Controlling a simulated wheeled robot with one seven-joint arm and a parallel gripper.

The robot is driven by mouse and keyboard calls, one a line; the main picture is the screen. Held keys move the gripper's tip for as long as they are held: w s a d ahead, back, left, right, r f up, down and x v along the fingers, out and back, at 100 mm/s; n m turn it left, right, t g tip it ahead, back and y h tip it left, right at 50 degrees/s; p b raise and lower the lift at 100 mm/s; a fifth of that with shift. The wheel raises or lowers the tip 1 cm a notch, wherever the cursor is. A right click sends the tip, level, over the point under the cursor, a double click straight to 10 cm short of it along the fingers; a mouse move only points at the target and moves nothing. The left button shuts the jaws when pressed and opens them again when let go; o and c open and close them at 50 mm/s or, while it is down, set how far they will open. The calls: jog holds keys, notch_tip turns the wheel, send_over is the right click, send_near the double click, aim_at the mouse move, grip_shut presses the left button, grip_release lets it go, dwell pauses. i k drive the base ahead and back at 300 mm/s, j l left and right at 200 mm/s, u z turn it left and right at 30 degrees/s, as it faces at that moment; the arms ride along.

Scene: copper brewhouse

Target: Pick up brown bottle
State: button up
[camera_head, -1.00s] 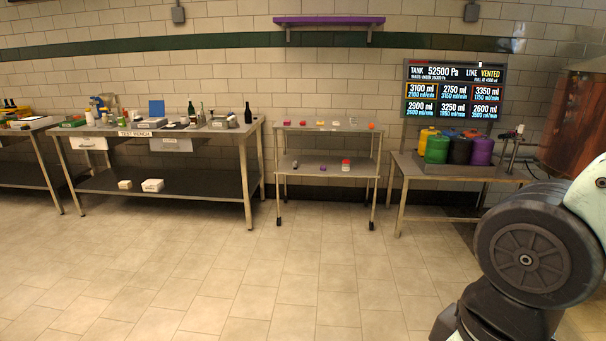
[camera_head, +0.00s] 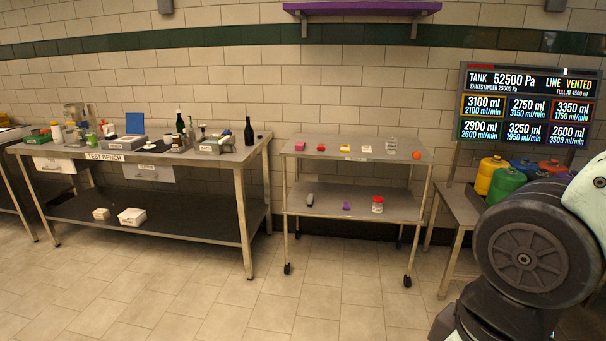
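Several bottles stand on the test bench (camera_head: 205,158) at the left. A tall dark bottle (camera_head: 248,132) stands upright near the bench's right end; it looks almost black. A dark green bottle (camera_head: 180,124) stands further left, behind small items. A small dark brownish container (camera_head: 177,143) sits in front of it, too small to make out. I cannot tell for sure which one is the brown bottle. My arm's joint fills the lower right of the view. My gripper is out of view.
A wheeled cart (camera_head: 357,151) right of the bench holds small coloured items on two shelves. A low table (camera_head: 459,207) with coloured canisters (camera_head: 487,174) stands at the right under a display screen (camera_head: 527,104). The tiled floor (camera_head: 200,300) in front is clear.

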aim_at(248, 131)
jog(key=i+j+u, duration=0.1)
jog(key=i+u, duration=0.15)
jog(key=i, duration=0.3)
jog(key=i+u, duration=0.3)
jog(key=i, duration=0.25)
jog(key=i+j, duration=0.25)
jog(key=i+j+z, duration=0.1)
jog(key=j, duration=0.35)
jog(key=i+j+z, duration=0.1)
jog(key=i+j, duration=0.45)
jog(key=j, duration=0.2)
